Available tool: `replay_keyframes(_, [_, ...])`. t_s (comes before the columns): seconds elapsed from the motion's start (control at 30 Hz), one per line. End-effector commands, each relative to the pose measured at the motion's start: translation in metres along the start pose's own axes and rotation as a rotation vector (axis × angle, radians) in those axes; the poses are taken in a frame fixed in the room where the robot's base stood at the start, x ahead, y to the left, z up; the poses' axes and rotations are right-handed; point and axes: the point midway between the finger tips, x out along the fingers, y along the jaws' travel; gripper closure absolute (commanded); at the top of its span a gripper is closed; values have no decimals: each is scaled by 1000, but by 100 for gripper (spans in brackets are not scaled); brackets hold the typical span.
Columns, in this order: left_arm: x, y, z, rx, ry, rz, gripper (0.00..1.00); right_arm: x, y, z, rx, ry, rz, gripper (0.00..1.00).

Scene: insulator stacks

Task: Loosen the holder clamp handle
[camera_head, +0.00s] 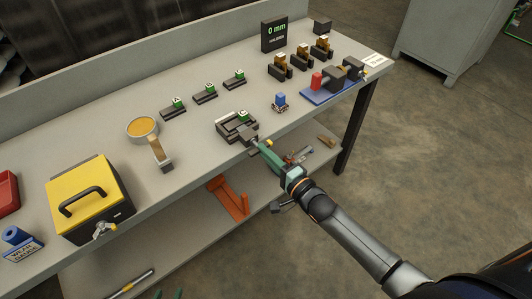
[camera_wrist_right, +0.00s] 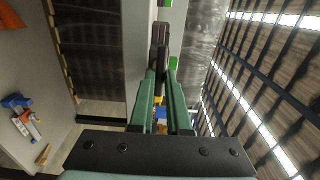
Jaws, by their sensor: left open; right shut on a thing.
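The holder clamp (camera_head: 229,127) is a dark block with a green-topped piece, near the front edge of the workbench in the head view. Its dark handle (camera_head: 247,137) points toward my right arm. My right gripper (camera_head: 260,146) is shut on this handle at the bench edge. In the right wrist view the green fingers of my right gripper (camera_wrist_right: 161,78) close around a dark part (camera_wrist_right: 160,40), and the contact is partly hidden. Two green fingertips of my left gripper (camera_head: 168,294) show apart at the bottom edge of the head view, with nothing between them.
A row of dark holders with green tops (camera_head: 205,93) stands behind. A yellow box (camera_head: 88,190) and a round dish (camera_head: 142,127) are to the left. A blue fixture (camera_head: 318,97) and a display (camera_head: 274,34) stand to the right. A lower shelf (camera_head: 190,235) holds tools.

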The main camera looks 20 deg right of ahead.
Motion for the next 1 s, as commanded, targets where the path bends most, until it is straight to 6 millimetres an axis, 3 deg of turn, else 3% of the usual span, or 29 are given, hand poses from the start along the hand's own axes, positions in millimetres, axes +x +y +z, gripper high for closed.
replay_keyframes(0.57, [-1,0,-1,0,0,0,50,0,0,0,-26,0,0,100])
replay_keyframes(1.0, [-7,1,-8,-1,0,0,50,0,-1,0,-319,0,2,100])
